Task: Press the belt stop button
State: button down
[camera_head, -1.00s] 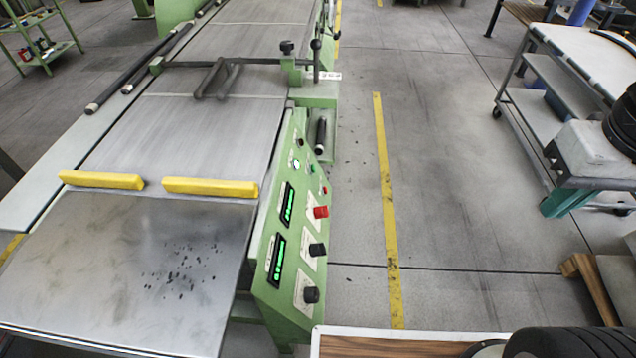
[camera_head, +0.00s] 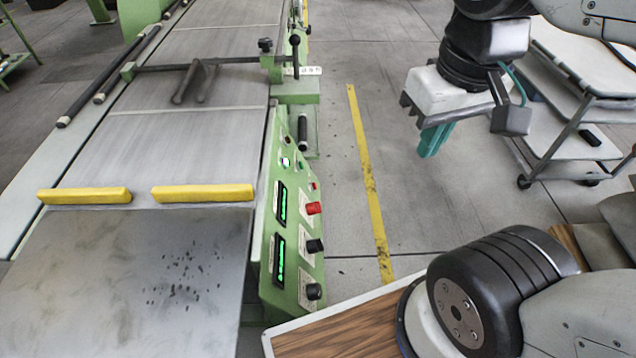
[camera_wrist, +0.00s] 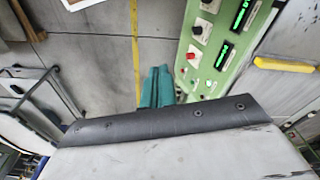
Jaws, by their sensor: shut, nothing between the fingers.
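The green control panel (camera_head: 265,262) slopes along the belt machine's right side and also shows in the wrist view (camera_wrist: 228,62). It carries a red knob (camera_head: 314,208), which is also visible in the wrist view (camera_wrist: 190,56), a smaller red button (camera_head: 314,186) and a white-lit button (camera_head: 285,162). Labels are too small to read, so I cannot tell which one is the belt stop. My gripper (camera_head: 430,152) has teal fingers, shut and empty, hanging over the floor right of the panel and apart from it. The fingers also show in the wrist view (camera_wrist: 157,90).
Two black knobs (camera_head: 315,246) and green-lit displays (camera_head: 280,202) share the panel. Yellow bars (camera_head: 203,193) lie across the machine bed. A lever with a ball top (camera_head: 295,42) stands beyond the panel. A grey cart (camera_head: 560,130) stands at right. Floor between is clear.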

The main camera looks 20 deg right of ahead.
aim_at(316, 186)
jog(key=w+d+f+m+g+y, duration=0.1)
jog(key=w+f+m+g+y, duration=0.1)
jog(key=w+f+m+y, duration=0.45)
jog(key=w+f+m+g+y, duration=0.15)
jog(key=w+f+m, duration=0.25)
jog(key=w+f, duration=0.55)
jog(key=w+d+f+m+t+y, duration=0.1)
jog(key=w+d+f+m+t, duration=0.1)
jog(key=f, duration=0.4)
jog(key=w+d+f+m+t+y, duration=0.2)
jog(key=w+d+f+m, duration=0.2)
jog(key=f, duration=0.3)
jog(key=w+d+f+m+t+y, duration=0.2)
jog(key=w+f+m, duration=0.1)
jog(key=f+m, duration=0.2)
jog(key=shift+w+d+f, duration=0.35)
jog(key=shift+d+f, duration=0.05)
jog(key=shift+f, duration=0.4)
jog(key=x, duration=1.4)
jog(key=shift+w, duration=0.15)
